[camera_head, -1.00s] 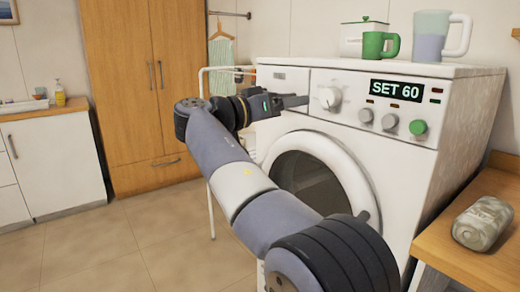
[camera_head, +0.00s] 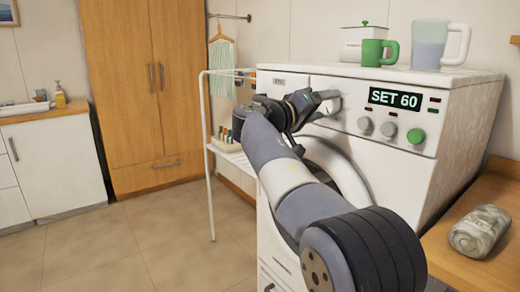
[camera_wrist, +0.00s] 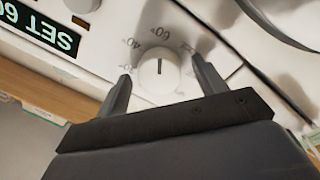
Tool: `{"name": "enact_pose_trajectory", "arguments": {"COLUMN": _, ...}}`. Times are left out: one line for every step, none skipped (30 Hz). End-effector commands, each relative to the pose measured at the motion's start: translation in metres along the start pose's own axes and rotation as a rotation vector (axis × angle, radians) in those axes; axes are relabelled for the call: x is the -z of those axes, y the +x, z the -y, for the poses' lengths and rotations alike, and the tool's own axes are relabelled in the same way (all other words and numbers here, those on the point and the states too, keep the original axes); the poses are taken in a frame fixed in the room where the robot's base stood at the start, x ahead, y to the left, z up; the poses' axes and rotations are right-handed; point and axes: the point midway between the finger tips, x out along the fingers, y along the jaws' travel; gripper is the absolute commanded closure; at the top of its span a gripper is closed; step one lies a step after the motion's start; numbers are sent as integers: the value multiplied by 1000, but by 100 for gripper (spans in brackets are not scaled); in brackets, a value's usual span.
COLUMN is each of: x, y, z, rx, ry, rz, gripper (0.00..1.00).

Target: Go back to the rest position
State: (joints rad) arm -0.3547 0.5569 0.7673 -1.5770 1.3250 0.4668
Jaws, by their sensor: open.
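My gripper (camera_head: 326,100) is in front of the left part of the white washing machine's (camera_head: 455,115) control panel. In the camera_wrist view, my gripper (camera_wrist: 160,76) is open, with one dark finger on each side of the round white dial (camera_wrist: 158,78). I cannot tell if the fingers touch the dial. The dial's dark line points toward the 60° mark. The display (camera_head: 395,98) reads SET 60. My gripper hides much of the dial in the camera_head view.
A green mug (camera_head: 378,52), a lidded white box (camera_head: 362,38) and a clear pitcher (camera_head: 438,45) stand on top of the machine. A wooden counter (camera_head: 450,245) with a grey bundle (camera_head: 480,230) is at right. A white rack (camera_head: 207,150) stands at left, with open floor beyond.

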Motion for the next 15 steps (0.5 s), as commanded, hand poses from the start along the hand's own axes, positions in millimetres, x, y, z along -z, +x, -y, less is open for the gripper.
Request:
{"name": "enact_pose_trajectory", "arguments": {"x": 2, "y": 0, "z": -3, "rx": 1, "ry": -52, "rz": -4, "gripper": 33}}
{"name": "enact_pose_trajectory", "arguments": {"x": 2, "y": 0, "z": -4, "rx": 2, "ry": -86, "rz": -6, "gripper": 33}}
{"name": "enact_pose_trajectory", "arguments": {"x": 2, "y": 0, "z": -4, "rx": 3, "ry": -132, "rz": -10, "gripper": 33}}
{"name": "enact_pose_trajectory", "arguments": {"x": 2, "y": 0, "z": -4, "rx": 3, "ry": -167, "rz": -12, "gripper": 33}}
{"name": "enact_pose_trajectory", "arguments": {"x": 2, "y": 0, "z": -4, "rx": 4, "ry": -202, "rz": -15, "gripper": 33}}
{"name": "enact_pose_trajectory", "arguments": {"x": 2, "y": 0, "z": -4, "rx": 4, "ry": -248, "rz": -18, "gripper": 33}}
{"name": "enact_pose_trajectory", "arguments": {"x": 2, "y": 0, "z": -4, "rx": 4, "ry": -283, "rz": -20, "gripper": 33}}
{"name": "enact_pose_trajectory", "arguments": {"x": 2, "y": 0, "z": -5, "rx": 5, "ry": -318, "rz": -23, "gripper": 33}}
{"name": "enact_pose_trajectory", "arguments": {"x": 2, "y": 0, "z": -5, "rx": 5, "ry": -364, "rz": -26, "gripper": 33}}
{"name": "enact_pose_trajectory", "arguments": {"x": 2, "y": 0, "z": -5, "rx": 6, "ry": -400, "rz": -29, "gripper": 33}}
{"name": "enact_pose_trajectory", "arguments": {"x": 2, "y": 0, "z": -6, "rx": 7, "ry": -435, "rz": -31, "gripper": 33}}
{"name": "enact_pose_trajectory", "arguments": {"x": 2, "y": 0, "z": -6, "rx": 8, "ry": -479, "rz": -35, "gripper": 33}}
{"name": "enact_pose_trajectory", "arguments": {"x": 2, "y": 0, "z": -6, "rx": 8, "ry": -513, "rz": -38, "gripper": 33}}
{"name": "enact_pose_trajectory", "arguments": {"x": 2, "y": 0, "z": -6, "rx": 9, "ry": -544, "rz": -40, "gripper": 33}}
{"name": "enact_pose_trajectory", "arguments": {"x": 2, "y": 0, "z": -6, "rx": 9, "ry": -586, "rz": -43, "gripper": 33}}
